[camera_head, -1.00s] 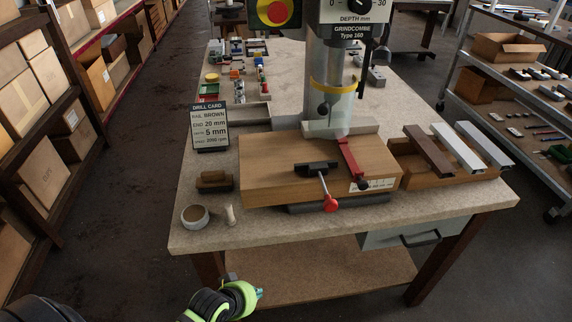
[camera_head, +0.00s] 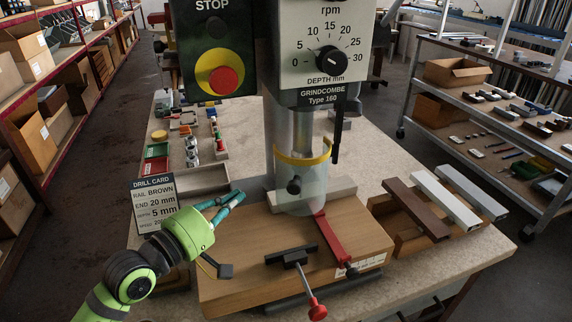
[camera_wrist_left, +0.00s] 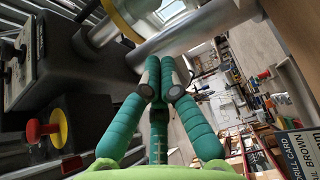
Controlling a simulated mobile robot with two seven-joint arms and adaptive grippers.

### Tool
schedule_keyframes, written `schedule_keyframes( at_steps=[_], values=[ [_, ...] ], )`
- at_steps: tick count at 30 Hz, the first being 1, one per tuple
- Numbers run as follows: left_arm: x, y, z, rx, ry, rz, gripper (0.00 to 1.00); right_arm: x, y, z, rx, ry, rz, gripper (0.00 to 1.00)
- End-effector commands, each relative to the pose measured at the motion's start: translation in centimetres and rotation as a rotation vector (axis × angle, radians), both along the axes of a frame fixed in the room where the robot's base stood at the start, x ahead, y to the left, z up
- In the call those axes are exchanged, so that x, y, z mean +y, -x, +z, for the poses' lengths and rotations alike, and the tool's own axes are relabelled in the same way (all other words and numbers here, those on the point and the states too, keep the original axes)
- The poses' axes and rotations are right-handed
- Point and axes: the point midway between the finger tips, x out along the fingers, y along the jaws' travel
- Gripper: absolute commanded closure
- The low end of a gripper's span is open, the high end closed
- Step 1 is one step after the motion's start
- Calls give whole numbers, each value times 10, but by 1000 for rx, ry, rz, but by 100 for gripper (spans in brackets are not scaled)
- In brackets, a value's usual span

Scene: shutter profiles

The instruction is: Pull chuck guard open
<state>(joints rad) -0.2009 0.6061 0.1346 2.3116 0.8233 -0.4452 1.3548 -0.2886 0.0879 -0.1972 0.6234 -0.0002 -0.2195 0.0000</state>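The chuck guard (camera_head: 302,185) is a clear curved shield with a yellow band on top and a dark knob on its front. It hangs around the drill's lower column, above the wooden block. Its yellow band (camera_wrist_left: 122,22) also shows at the top of the left wrist view. My left gripper (camera_head: 241,195) has teal fingers pointing right toward the guard, apart from it in the head view. The fingertips (camera_wrist_left: 159,66) come together in the wrist view with nothing between them. My right gripper is not in view.
The drill head (camera_head: 333,50) with its STOP button (camera_head: 222,78) stands above the guard. The drill card (camera_head: 157,205) stands behind my left wrist. Rails rest at the right.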

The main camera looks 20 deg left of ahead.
Motion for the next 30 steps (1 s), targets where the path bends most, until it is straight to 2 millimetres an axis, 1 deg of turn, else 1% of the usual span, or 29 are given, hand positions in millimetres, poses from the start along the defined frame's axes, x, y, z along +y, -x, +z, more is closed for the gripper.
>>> schedule_keyframes(
  at_steps=[1,3,4,6,8,12,14,16,17,19,22,23,24,26,30],
  values=[
    [0,0,2,-2,9,-1,100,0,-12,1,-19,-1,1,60],
    [0,-2,4,-4,17,0,100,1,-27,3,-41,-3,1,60],
    [0,-4,4,-4,18,0,100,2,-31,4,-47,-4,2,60],
    [-2,-9,6,-6,19,0,100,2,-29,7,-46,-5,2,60],
    [-5,-17,7,-6,20,0,100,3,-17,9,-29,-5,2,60],
    [-15,-40,9,-7,18,0,100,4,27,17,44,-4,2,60],
    [-21,-52,9,-7,16,-1,100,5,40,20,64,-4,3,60],
    [-25,-64,9,-6,17,0,100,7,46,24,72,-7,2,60],
    [-27,-69,9,-6,17,0,100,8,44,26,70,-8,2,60],
    [-32,-79,8,-5,15,1,100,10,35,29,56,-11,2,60],
    [-38,-94,9,-6,15,0,100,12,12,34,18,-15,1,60],
    [-41,-94,8,-3,15,-2,100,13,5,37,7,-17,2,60],
    [-46,-87,7,-1,17,-3,100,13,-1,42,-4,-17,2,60],
    [-52,-81,6,0,17,-3,100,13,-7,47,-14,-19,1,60],
    [-62,-72,3,-1,15,-2,100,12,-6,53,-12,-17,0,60]
  ],
)
